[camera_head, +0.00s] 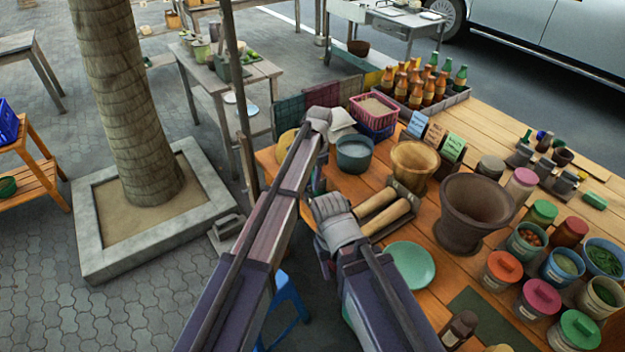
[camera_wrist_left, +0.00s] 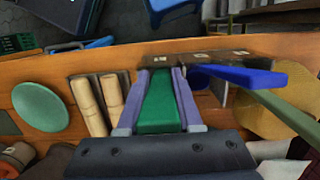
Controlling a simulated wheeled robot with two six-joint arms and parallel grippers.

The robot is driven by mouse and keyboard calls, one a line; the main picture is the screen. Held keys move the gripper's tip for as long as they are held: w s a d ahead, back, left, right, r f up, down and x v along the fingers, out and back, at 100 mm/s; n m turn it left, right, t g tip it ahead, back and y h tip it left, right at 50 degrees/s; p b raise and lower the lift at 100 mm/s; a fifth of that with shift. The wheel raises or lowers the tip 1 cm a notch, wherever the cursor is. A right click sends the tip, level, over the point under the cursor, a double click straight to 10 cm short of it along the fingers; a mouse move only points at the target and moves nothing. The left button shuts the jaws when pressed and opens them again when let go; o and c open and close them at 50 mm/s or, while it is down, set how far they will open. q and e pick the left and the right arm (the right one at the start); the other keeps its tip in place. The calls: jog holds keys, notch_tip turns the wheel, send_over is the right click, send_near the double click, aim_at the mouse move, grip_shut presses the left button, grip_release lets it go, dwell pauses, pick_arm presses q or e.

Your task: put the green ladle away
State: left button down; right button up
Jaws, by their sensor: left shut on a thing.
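In the left wrist view, my left gripper (camera_wrist_left: 158,100) is shut on a green piece (camera_wrist_left: 158,108), which I take to be the green ladle. Only a flat green length shows between the purple fingers; the rest is hidden. In the head view my left gripper (camera_head: 318,181) is mostly hidden behind my arm, by the table's near edge. A blue piece (camera_wrist_left: 240,76) and a dull green bar (camera_wrist_left: 285,112) lie right of the gripper in the wrist view. Small dark blocks with pale labels (camera_wrist_left: 192,57) sit at the table edge.
Wooden pestles (camera_head: 385,215), a green plate (camera_head: 410,264), a clay mortar (camera_head: 472,212) and a wooden mortar (camera_head: 413,165) crowd the table. A blue-grey pot (camera_head: 354,153) stands behind. Several lidded tubs fill the right side. A blue stool (camera_head: 288,300) stands below the table edge.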

pick_arm(q)
jog(key=c, duration=0.5)
grip_release()
jog(key=shift+r, duration=0.15)
jog(key=r+p, duration=0.7)
jog(key=p, duration=0.1)
jog(key=shift+w+d+r, duration=0.25)
jog(key=shift+d+r, duration=0.05)
jog(key=shift+d, duration=0.1)
jog(key=shift+f, duration=0.1)
